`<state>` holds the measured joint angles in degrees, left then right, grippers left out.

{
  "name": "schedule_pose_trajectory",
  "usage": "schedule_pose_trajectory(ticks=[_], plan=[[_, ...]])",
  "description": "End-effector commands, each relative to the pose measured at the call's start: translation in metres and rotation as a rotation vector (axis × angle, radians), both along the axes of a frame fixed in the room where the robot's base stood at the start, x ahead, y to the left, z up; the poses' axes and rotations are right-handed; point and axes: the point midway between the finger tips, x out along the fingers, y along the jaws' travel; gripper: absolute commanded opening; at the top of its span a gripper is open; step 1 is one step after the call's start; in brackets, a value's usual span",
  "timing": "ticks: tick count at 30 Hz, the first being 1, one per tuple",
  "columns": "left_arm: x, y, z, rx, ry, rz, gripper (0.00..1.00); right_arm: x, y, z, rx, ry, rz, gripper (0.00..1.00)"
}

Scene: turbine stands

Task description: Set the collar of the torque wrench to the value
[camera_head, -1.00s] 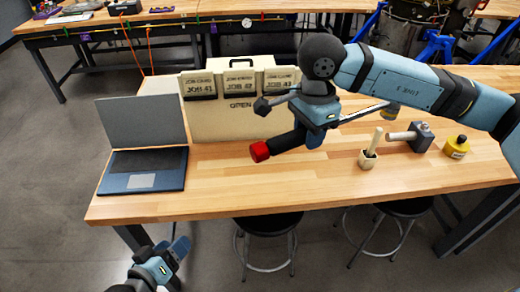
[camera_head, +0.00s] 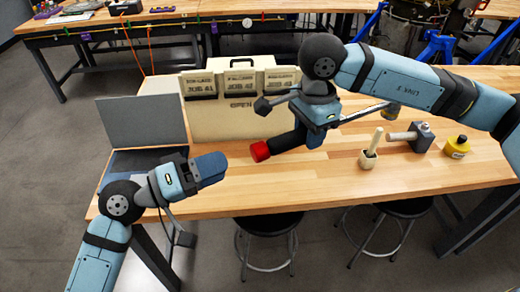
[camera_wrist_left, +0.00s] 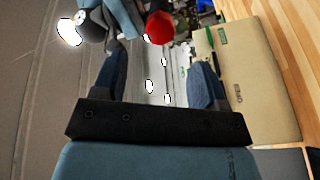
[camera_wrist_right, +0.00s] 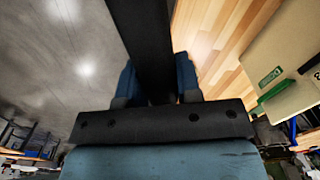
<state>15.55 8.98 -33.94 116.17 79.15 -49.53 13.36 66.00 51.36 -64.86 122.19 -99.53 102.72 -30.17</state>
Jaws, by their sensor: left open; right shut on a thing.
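The torque wrench has a black handle (camera_head: 286,142) with a red collar (camera_head: 260,151) at its left end; its thin metal shaft runs up to the right behind my right gripper. My right gripper (camera_head: 312,134) is shut on the wrench and holds it above the table. In the right wrist view the black handle (camera_wrist_right: 143,40) passes between the fingers. My left gripper (camera_head: 212,166) is open, to the left of the red collar and apart from it. The left wrist view shows the red collar (camera_wrist_left: 159,28) beyond the open fingers. Any value marking is too small to read.
A beige box (camera_head: 235,120) with several job cards stands at the back of the wooden table (camera_head: 300,185).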

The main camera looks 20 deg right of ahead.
Motion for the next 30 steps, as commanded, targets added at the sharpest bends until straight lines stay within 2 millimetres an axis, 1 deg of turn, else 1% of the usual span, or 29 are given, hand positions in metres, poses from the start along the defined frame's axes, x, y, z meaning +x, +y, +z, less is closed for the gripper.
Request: schedule_pose_trajectory(ticks=[1,9,15,21,30], plan=[[0.001,-0.007,0.001,-0.003,0.001,-0.002,0.66,0.000,0.000,0.001,0.000,-0.002,0.000,0.00],[0.005,-0.041,0.002,-0.001,-0.001,0.000,0.66,0.000,0.000,0.001,0.000,-0.002,0.000,0.00],[0.007,-0.058,0.003,0.000,-0.001,0.001,0.66,0.000,0.000,0.001,0.000,-0.002,0.000,0.00],[0.008,-0.065,0.002,0.000,0.000,0.001,0.66,0.000,0.000,0.001,0.000,-0.002,0.000,0.00],[0.008,-0.065,0.002,0.000,-0.001,0.001,0.66,0.000,0.000,0.001,0.000,-0.002,0.000,0.00]])
